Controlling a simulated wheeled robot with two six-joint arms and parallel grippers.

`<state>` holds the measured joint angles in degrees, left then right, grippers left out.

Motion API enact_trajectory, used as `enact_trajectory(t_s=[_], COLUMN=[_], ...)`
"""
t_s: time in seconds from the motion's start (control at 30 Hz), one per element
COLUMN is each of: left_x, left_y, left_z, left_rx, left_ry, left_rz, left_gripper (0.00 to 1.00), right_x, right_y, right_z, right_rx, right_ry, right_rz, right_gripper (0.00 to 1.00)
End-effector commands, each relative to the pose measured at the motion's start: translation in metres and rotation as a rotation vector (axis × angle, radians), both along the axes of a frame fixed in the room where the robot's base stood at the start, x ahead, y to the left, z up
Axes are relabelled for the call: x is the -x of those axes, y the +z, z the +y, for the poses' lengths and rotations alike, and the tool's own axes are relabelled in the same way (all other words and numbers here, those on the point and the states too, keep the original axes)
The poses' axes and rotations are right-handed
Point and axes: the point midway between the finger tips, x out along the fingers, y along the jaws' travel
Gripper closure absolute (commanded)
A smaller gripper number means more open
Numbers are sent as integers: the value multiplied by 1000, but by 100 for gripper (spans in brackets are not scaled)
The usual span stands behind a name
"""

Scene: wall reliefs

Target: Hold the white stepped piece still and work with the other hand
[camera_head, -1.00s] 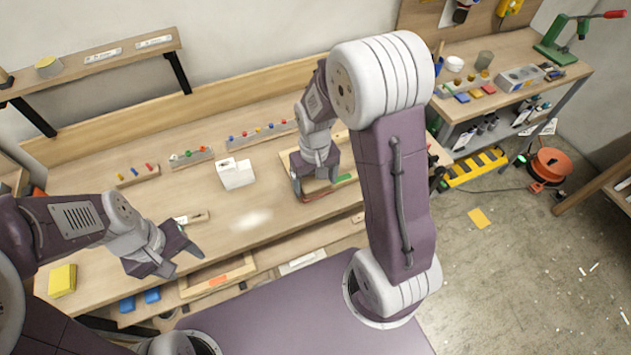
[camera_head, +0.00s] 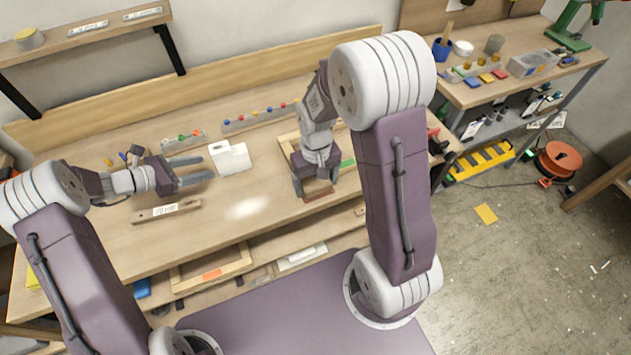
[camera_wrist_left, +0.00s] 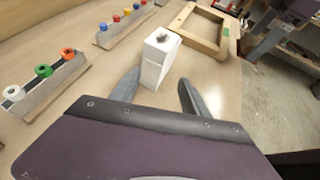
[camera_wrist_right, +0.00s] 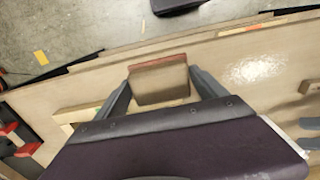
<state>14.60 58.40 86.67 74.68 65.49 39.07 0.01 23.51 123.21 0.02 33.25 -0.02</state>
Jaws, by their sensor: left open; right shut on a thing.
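The white stepped piece (camera_head: 230,158) stands on the bench. In the left wrist view it (camera_wrist_left: 158,58) is upright, with a small dark patch on top. My left gripper (camera_head: 207,167) is open and empty, low over the bench just left of the piece. Its fingers point at the piece, which shows just beyond and between the fingertips; I cannot tell whether they touch it. My right gripper (camera_head: 315,185) is shut on a tan block with a reddish-brown edge (camera_wrist_right: 158,85), near the bench's front edge. The fingers hide part of this block in the head view.
A wooden frame (camera_wrist_left: 205,42) lies right of the white piece. Racks with coloured knobs (camera_head: 258,117) stand behind it. A labelled wooden bar (camera_head: 166,210) lies in front of my left gripper. The bench is clear between the bar and my right gripper.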

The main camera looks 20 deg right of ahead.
Motion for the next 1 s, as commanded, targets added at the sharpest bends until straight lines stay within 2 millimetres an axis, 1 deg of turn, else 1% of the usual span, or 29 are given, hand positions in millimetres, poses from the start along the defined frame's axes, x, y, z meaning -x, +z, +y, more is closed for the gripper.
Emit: enact_trajectory(t_s=[0.07, 0.17, 0.5, 0.63, 0.8, 1.0], left_x=[0, -2, -16, -21, -25, -26], left_y=[-1, -6, -37, -44, -48, -48], left_z=[-1, -7, -57, -72, -83, -85], left_rx=[-1, -2, -2, -3, -2, -2], left_ry=[0, -3, -5, -5, -3, -2], left_rz=[-1, 0, -1, -1, -1, -1], left_gripper=[46, 46, 46, 46, 46, 46], right_x=[0, 0, 0, 0, 0, 0], right_y=[-1, -6, -35, -43, -47, -47], right_z=[0, 0, 0, 0, 0, 0], right_rx=[0, 0, 0, 0, 0, 0], right_ry=[0, 0, 0, 0, 0, 0], right_rz=[0, 0, 0, 0, 0, 0], right_gripper=[62, 62, 62, 62, 62, 62])
